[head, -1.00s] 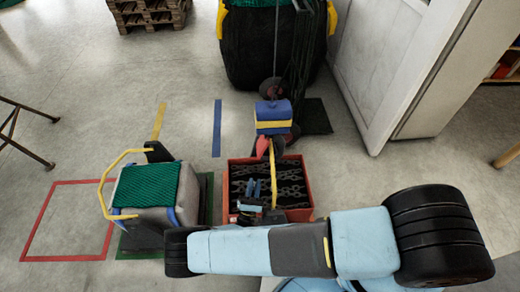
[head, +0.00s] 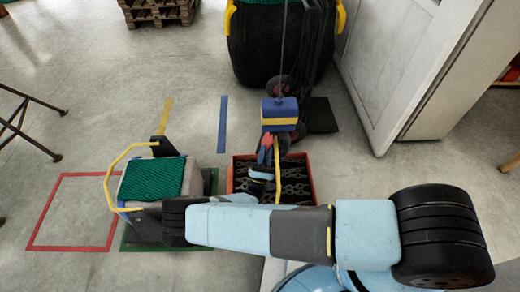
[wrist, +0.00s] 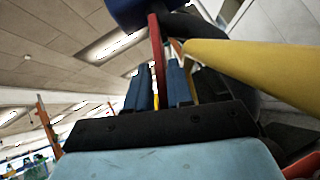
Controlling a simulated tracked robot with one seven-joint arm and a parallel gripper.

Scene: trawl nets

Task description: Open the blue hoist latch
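The blue hoist block (head: 280,108) with a yellow band hangs on a cable in the head view. A narrow red lever (head: 266,142) shows under it, beside a dark hook; I see no separate blue latch. The lever also shows in the wrist view (wrist: 157,45), running up toward the blue block (wrist: 135,10). My gripper (head: 265,158) is just below the block. In the wrist view its two blue fingers (wrist: 158,85) stand apart, with the lever's lower end in line between them. Contact with the lever cannot be told.
A grey bin with green netting (head: 152,178) stands left. A black net bag (head: 268,55) is behind.

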